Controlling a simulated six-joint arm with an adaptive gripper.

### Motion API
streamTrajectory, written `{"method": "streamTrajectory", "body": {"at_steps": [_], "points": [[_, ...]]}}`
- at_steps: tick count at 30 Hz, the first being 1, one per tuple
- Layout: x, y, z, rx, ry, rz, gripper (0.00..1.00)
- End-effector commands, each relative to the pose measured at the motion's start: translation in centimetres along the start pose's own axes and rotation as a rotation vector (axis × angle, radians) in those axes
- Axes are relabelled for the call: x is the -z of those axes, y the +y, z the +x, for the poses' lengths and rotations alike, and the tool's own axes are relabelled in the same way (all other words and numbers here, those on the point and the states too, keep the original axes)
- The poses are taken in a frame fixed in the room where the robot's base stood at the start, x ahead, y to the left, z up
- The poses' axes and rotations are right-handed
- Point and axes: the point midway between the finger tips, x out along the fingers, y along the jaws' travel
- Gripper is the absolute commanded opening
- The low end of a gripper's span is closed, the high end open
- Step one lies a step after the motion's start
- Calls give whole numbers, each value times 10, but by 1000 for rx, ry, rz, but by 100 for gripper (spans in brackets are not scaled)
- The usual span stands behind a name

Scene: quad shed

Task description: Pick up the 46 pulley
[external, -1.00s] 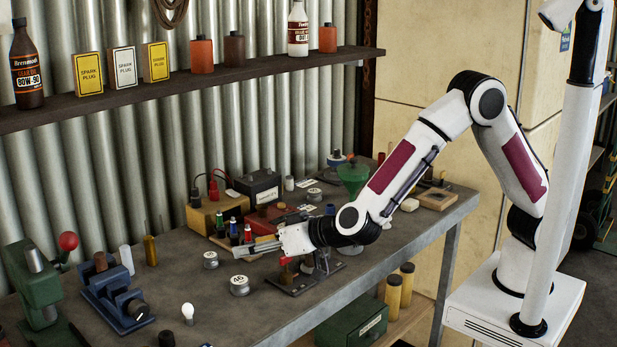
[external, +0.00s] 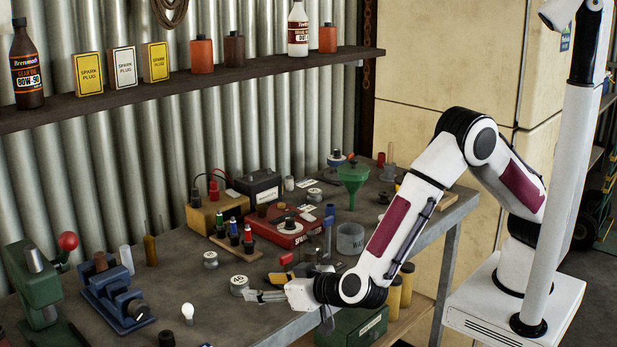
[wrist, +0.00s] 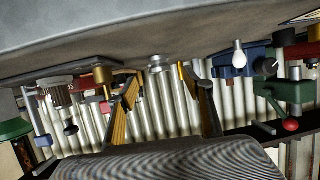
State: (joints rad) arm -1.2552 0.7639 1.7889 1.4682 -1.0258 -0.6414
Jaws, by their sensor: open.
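In the wrist view my gripper (wrist: 158,76) is open and empty, with a grey metal pulley (wrist: 158,65) between and beyond the fingertips. No contact shows.
A light bulb (external: 188,313) and blue vise (external: 116,297) are at the left. A red box (external: 285,228), grey cup (external: 350,238) and green funnel (external: 352,172) are behind the arm.

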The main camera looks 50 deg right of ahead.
Motion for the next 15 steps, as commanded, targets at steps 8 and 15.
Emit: {"method": "streamTrajectory", "body": {"at_steps": [8,15], "points": [[0,0,19,-1,0,0,51],[0,0,26,0,0,0,51]]}}
